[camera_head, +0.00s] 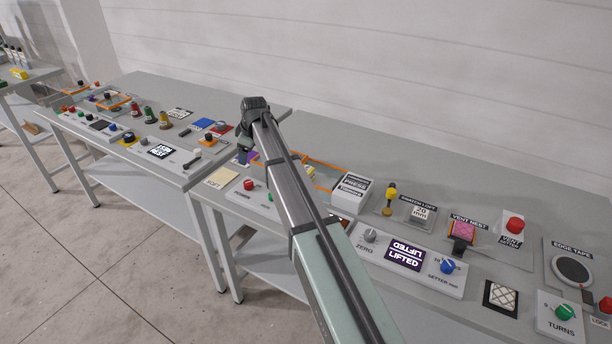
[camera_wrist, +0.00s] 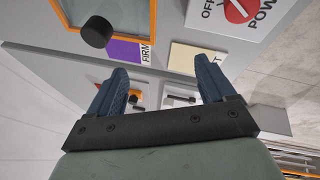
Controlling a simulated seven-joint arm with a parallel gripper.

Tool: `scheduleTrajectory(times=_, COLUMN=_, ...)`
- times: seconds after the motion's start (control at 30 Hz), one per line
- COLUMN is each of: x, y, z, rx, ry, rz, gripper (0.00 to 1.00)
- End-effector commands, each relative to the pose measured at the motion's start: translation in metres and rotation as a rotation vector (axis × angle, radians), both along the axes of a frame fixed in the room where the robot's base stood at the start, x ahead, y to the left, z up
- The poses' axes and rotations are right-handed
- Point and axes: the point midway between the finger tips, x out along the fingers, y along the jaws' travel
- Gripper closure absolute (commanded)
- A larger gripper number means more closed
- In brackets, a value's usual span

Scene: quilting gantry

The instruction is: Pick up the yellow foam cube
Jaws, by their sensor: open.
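A small yellow block (camera_head: 311,172), probably the yellow foam cube, shows in the head view inside a clear box with an orange frame (camera_head: 325,164). My arm hides part of the box. My gripper (camera_head: 243,152) is to the left of the box, above the near table by a purple patch. In the wrist view my gripper (camera_wrist: 161,84) is open, with nothing between its two blue fingers. The box's orange-framed corner (camera_wrist: 154,18) and a black knob (camera_wrist: 97,32) show at upper left there. No yellow cube shows in the wrist view.
A purple "FIRM" patch (camera_wrist: 125,50) and a flat pale yellow "SOFT" patch (camera_head: 222,178) lie near my gripper. A white "PRESS" block (camera_head: 350,194) stands right of the box. A second table (camera_head: 165,90) with knobs and panels stands at left.

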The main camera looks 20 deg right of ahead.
Motion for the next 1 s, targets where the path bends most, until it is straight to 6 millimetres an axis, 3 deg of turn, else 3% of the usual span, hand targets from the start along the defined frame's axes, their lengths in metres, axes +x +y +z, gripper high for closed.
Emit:
scheduleTrajectory(times=0.03, x=-0.004, y=-0.033, z=0.008, rx=-0.017, ry=0.056, rz=-0.041, gripper=0.17)
scheduleTrajectory(times=0.2, x=-0.033, y=-0.118, z=0.029, rx=-0.065, ry=0.246, rz=-0.165, gripper=0.17)
scheduleTrajectory(times=0.3, x=-0.049, y=-0.152, z=0.039, rx=-0.082, ry=0.328, rz=-0.22, gripper=0.17)
scheduleTrajectory(times=0.4, x=-0.06, y=-0.172, z=0.047, rx=-0.092, ry=0.382, rz=-0.257, gripper=0.17)
scheduleTrajectory(times=0.57, x=-0.069, y=-0.184, z=0.046, rx=-0.099, ry=0.418, rz=-0.279, gripper=0.17)
scheduleTrajectory(times=1.0, x=-0.068, y=-0.184, z=-0.021, rx=-0.099, ry=0.419, rz=-0.278, gripper=0.17)
